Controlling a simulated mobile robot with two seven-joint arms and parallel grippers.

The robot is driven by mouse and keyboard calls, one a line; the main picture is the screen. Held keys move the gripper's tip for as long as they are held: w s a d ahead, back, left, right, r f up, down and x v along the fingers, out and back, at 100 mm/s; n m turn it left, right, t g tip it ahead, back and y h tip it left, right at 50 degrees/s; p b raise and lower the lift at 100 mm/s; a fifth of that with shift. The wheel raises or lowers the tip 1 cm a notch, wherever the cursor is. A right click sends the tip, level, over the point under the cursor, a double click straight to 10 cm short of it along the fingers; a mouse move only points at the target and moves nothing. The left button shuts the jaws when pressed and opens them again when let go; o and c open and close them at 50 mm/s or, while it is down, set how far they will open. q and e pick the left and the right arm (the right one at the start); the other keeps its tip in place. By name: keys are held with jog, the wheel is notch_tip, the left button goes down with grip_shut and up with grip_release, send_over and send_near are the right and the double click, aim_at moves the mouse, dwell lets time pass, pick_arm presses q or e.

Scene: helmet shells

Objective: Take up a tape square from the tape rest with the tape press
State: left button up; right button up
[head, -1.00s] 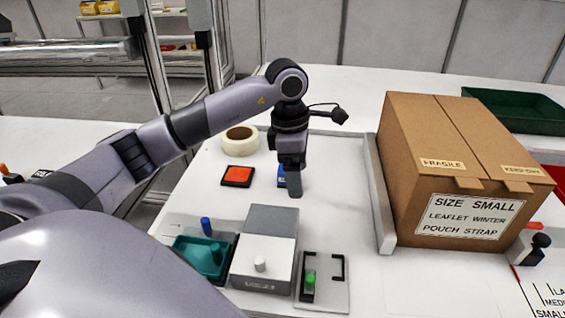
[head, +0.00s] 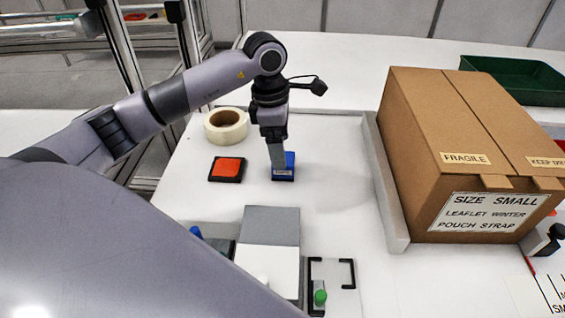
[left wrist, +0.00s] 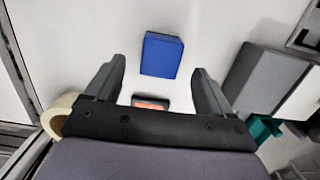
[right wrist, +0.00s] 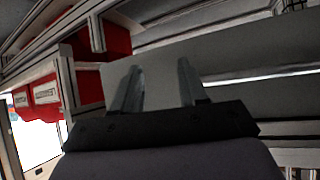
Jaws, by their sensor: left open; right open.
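My left gripper (head: 277,166) is open and points down by a blue block (head: 290,160) with a pale label on its front. In the left wrist view the blue block (left wrist: 162,54) lies beyond the open fingertips, roughly centred between them, with nothing held. A cream tape roll (head: 226,125) and an orange pad on a black base (head: 227,168) are to its left. A grey and white block (head: 270,228) with a white knob stands nearer me. I cannot tell which items are the tape press, tape rest or tape square. My right gripper (right wrist: 158,68) is open and empty, away from the table.
A large cardboard box (head: 470,150) stands at the right behind a grey rail (head: 385,185). A plate with black corner brackets and a green knob (head: 320,297) lies at the front. A green tray (head: 515,82) is at the back right. The table between blue block and rail is clear.

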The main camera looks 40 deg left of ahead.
pick_arm(q)
jog(key=f, duration=0.4)
jog(key=shift+w+d+f, duration=0.2)
jog(key=shift+d, duration=0.15)
jog(key=c, duration=1.1)
jog(key=shift+c, duration=0.2)
jog(key=shift+r, duration=0.15)
jog(key=shift+r, duration=0.2)
notch_tip(320, 180, up, 19)
jog(key=p, duration=0.1)
jog(key=shift+r, duration=0.2)
